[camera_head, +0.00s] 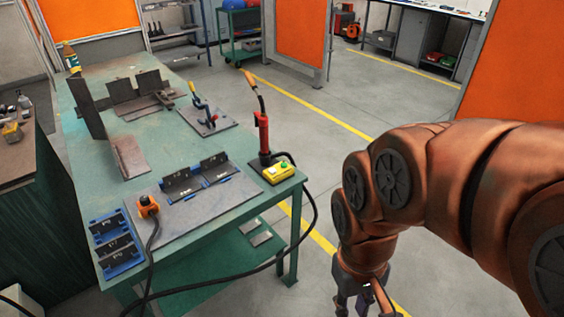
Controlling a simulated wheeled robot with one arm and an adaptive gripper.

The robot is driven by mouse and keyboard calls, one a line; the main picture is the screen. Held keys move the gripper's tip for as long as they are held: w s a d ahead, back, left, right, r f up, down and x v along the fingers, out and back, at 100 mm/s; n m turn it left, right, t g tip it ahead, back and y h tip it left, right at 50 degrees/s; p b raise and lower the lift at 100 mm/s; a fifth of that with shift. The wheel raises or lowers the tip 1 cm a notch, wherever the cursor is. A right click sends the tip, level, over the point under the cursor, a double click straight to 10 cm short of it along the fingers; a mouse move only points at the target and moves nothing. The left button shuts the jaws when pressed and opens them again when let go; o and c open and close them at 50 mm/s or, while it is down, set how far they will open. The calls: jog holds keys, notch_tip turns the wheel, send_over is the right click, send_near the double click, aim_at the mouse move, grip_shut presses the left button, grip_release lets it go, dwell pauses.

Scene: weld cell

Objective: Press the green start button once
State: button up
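The green button (284,164) sits on top of a small yellow box (278,173). The box is at the near right corner of the green worktable (232,212), beside the foot of the red torch stand. My gripper (362,304) hangs low at the bottom edge of the picture, right of the table and clear of the button. Its fingertips are cut off or too dark to tell whether they are open or shut. I see nothing held in it.
A red torch stand (263,135) rises right behind the yellow box. A black cable (317,200) loops off the table's right edge. Fixtures with dark brackets (180,183) and an orange-topped clamp plug (148,205) lie to the left. The floor right of the table is open.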

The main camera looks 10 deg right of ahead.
grip_shut()
dwell(1.1)
